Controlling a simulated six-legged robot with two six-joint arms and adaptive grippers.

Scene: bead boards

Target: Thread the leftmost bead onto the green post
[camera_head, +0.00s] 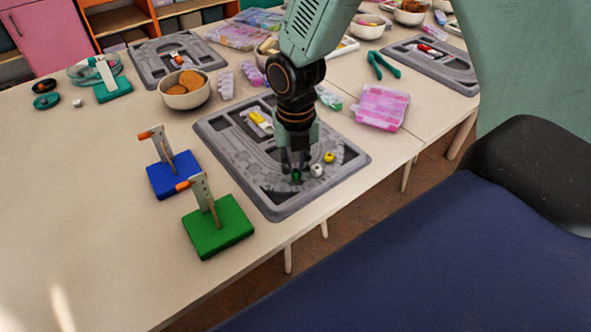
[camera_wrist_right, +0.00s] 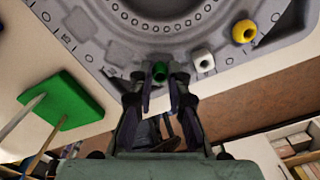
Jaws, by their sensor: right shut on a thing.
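The leftmost bead, a green one (camera_head: 296,177), is at the front of the grey bead board (camera_head: 277,213). My right gripper (camera_head: 295,171) points down over it and is shut on it. In the right wrist view the green bead (camera_wrist_right: 159,71) sits between the two fingertips (camera_wrist_right: 159,80), low at the board; I cannot tell whether it touches the board. The green post stands upright on a green square base (camera_head: 218,228), left of the board, with no bead visible on it. The base also shows in the right wrist view (camera_wrist_right: 66,105). My left gripper is not in view.
A white bead (camera_head: 317,170) and a yellow bead (camera_head: 329,157) lie close to the right of my gripper. A blue-based post (camera_head: 173,177) stands behind the green one. A bowl (camera_head: 185,97) stands farther back.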

